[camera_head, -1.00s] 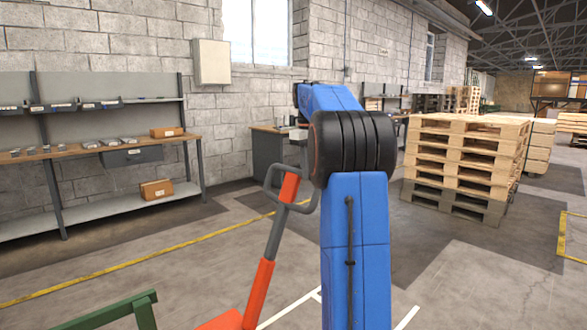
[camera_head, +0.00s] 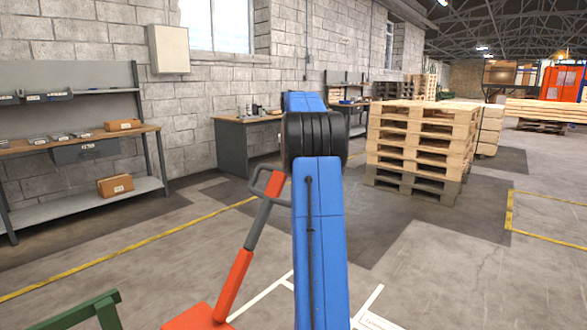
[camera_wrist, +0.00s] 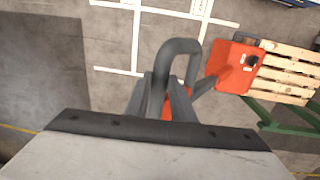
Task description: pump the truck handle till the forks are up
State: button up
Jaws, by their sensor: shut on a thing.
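The truck handle (camera_head: 239,272) has an orange and grey shaft with a grey loop grip at its top. In the head view it rises from the orange truck body (camera_head: 200,318) and leans to the right. My arm hides my gripper there. In the wrist view my gripper (camera_wrist: 165,100) is shut on the grey loop (camera_wrist: 180,48), which stands up between the fingers. The orange truck body also shows in the wrist view (camera_wrist: 228,62), to the right of the gripper. The forks are not clearly visible, so their height cannot be told.
A wooden pallet (camera_wrist: 285,72) lies beside the truck body, with a green frame (camera_wrist: 290,128) near it. A pallet stack (camera_head: 420,145) stands at right. A shelved workbench (camera_head: 95,141) and a grey desk (camera_head: 232,150) line the wall. Open floor lies between.

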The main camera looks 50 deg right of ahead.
jog(key=shift+r, duration=0.1)
jog(key=o, duration=1)
jog(key=shift+c, duration=0.2)
notch_tip(320, 180, up, 17)
jog(key=a, duration=0.1)
jog(key=shift+a+r, duration=0.15)
dwell(0.4)
